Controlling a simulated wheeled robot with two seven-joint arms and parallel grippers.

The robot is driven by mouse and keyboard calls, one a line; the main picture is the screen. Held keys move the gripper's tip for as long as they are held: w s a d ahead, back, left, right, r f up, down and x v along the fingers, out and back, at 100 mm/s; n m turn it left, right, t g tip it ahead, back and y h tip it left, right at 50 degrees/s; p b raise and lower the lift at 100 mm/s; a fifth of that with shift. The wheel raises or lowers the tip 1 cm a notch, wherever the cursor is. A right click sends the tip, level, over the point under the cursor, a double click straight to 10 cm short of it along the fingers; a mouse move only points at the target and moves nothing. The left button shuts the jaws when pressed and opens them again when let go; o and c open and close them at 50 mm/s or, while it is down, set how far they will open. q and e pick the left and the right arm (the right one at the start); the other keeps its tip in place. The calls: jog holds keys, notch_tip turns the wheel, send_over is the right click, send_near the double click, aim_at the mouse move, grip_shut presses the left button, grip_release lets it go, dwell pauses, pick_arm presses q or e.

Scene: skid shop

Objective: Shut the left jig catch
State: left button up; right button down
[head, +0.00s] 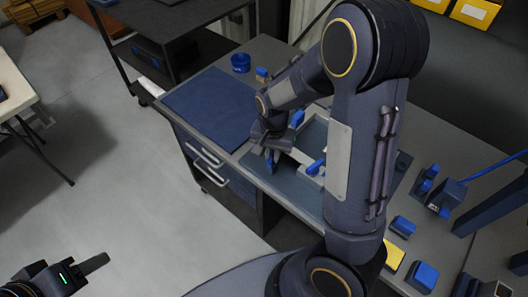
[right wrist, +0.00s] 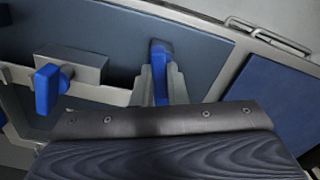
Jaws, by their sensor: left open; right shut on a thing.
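The left jig catch (head: 270,160) has a blue lever at the left front of the jig (head: 312,137). My right gripper (head: 271,154) is shut on this lever, which stands up between its fingers in the right wrist view (right wrist: 160,75). A second blue catch (head: 316,166) is on the jig's right side, partly behind my arm. In the right wrist view it sits on a grey block (right wrist: 47,88) to the left. My right arm hides much of the jig. My left gripper (head: 92,265) is open and empty, low at the left, away from the bench.
A dark blue mat (head: 210,108) lies left of the jig. A blue round container (head: 241,62) stands behind it. Blue blocks (head: 423,276) and a yellow piece (head: 393,256) lie at the right. Drawers with handles (head: 206,155) are below. The floor at left is clear.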

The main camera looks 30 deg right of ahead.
jog(key=shift+r+m+p, duration=0.15)
jog(key=shift+m+p, duration=0.4)
jog(key=shift+m, duration=0.55)
jog(key=shift+m+p, duration=0.4)
jog(key=shift+m, duration=0.8)
jog(key=c, duration=1.4)
grip_release()
jog(key=shift+o, duration=0.2)
